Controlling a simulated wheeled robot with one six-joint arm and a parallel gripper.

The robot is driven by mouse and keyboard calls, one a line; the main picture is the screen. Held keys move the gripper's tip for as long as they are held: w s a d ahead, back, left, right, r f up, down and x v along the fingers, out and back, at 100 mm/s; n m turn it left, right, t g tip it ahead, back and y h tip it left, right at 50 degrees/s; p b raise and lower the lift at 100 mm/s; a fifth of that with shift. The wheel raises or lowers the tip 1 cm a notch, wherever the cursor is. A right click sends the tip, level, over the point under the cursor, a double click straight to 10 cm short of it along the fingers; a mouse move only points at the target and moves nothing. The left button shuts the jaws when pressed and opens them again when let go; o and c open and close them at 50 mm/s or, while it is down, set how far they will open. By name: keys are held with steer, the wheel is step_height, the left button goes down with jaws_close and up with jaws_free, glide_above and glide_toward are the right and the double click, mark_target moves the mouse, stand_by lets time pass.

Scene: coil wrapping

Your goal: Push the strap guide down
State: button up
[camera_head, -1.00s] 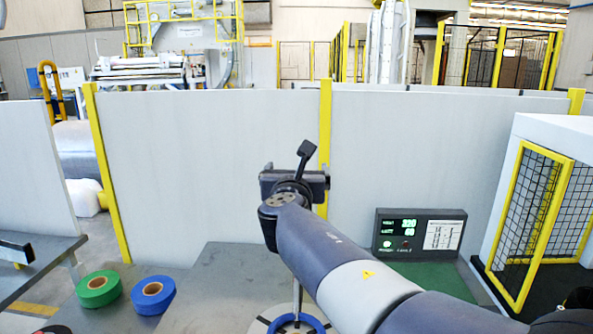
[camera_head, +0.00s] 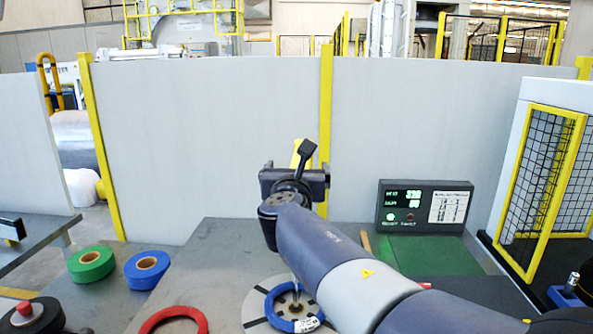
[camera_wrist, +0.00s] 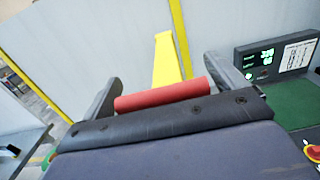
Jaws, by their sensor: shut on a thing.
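My gripper (camera_wrist: 164,88) shows from behind in the head view (camera_head: 296,180), above the grey table. In the wrist view its two dark fingers stand at either end of a red bar, and it is shut on that bar. The red bar (camera_wrist: 163,95), which looks like the strap guide's handle, lies crosswise between the fingers. A yellow upright part (camera_wrist: 166,60) rises just beyond the bar, and its top also shows behind my gripper in the head view (camera_head: 301,150). The lower part of the guide is hidden by my gripper and arm.
A blue ring (camera_head: 270,309) lies on a round plate below my arm. A red ring (camera_head: 152,322), a green roll (camera_head: 75,265) and a blue roll (camera_head: 134,272) lie to the left. A display box (camera_head: 425,207) and a yellow-framed mesh cage (camera_head: 545,190) stand at right.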

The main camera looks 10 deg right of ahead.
steer(key=shift+f, duration=0.45)
steer(key=o, duration=1.1)
steer(key=shift+r, duration=0.1)
steer(key=shift+s+a+r, duration=0.1)
steer(key=shift+s+a, duration=0.15)
steer(key=shift+s, duration=0.3)
steer(key=v, duration=0.9)
steer(key=shift+s, duration=0.3)
